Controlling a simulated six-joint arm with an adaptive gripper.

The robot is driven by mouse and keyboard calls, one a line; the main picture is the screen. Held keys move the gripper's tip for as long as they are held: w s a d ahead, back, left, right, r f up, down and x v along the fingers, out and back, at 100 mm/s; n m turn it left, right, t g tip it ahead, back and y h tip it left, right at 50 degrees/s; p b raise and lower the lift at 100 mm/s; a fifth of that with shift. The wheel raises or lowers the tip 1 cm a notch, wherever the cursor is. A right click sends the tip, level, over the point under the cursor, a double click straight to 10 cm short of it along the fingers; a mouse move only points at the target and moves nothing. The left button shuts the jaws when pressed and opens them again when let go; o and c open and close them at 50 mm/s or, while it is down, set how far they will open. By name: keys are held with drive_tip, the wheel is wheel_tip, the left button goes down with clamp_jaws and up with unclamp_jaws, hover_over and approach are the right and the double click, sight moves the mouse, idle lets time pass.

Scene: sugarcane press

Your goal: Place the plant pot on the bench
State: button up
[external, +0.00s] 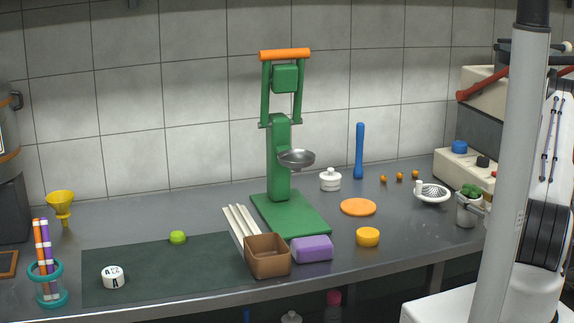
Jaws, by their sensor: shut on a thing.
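The plant pot (467,215) is small and pale, with a green plant (470,190) in it. It is upright at the right end of the grey bench (400,235), close to its front edge in the picture. I cannot tell whether its base touches the bench top or is held just above it. My gripper (481,207) is shut on the pot from the right. Only a small part of the gripper shows, as a pale arm link hides the rest.
A yellow round block (367,237), an orange disc (358,207) and the green press (290,212) stand further left. A machine (470,165) stands behind. Bare bench lies between the yellow block and the pot.

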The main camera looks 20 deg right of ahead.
drive_tip(key=shift+f, duration=0.15)
drive_tip(key=o, duration=1.3)
drive_tip(key=shift+o, duration=0.2)
drive_tip(key=shift+s, duration=0.15)
drive_tip(key=shift+s, duration=3.6)
drive_tip(key=shift+a, duration=0.1)
